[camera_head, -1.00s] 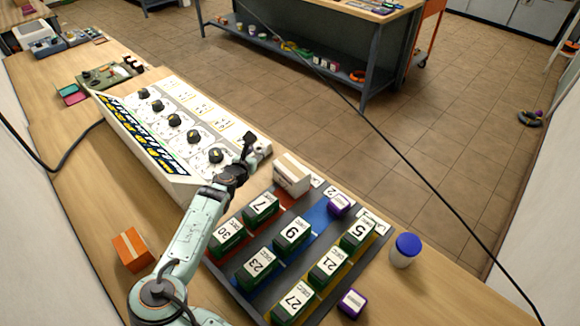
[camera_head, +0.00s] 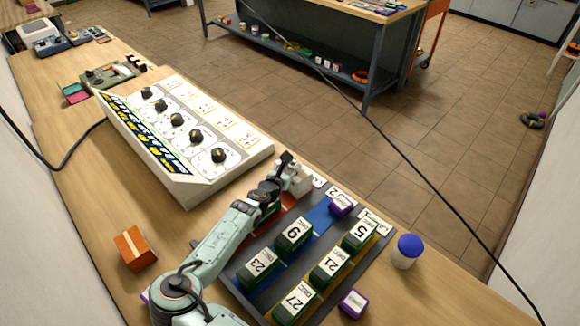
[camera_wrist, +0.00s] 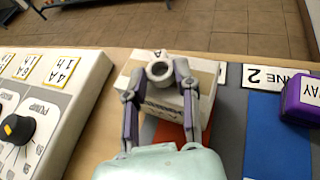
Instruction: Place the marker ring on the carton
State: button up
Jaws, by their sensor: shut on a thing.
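The marker ring (camera_wrist: 160,73) is a small grey ring with a round hole, between my fingertips in the wrist view. My gripper (camera_wrist: 160,78) is shut on it, one finger on each side. The carton (camera_wrist: 160,99) is a pale box directly beyond and below the ring. In the head view the carton (camera_head: 304,180) stands at the tray's far-left corner, partly hidden by my gripper (camera_head: 291,172). The ring is over or right at the carton's top; I cannot tell whether they touch.
A tray (camera_head: 243,283) with coloured lanes holds several numbered green blocks, such as block 9 (camera_head: 294,234). A sloped panel with black knobs (camera_head: 200,165) stands left of the carton. A purple block (camera_head: 342,206), a blue-lidded jar (camera_head: 407,250) and an orange box (camera_head: 134,248) are nearby.

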jog(key=shift+f, duration=0.1)
jog(key=o, duration=0.7)
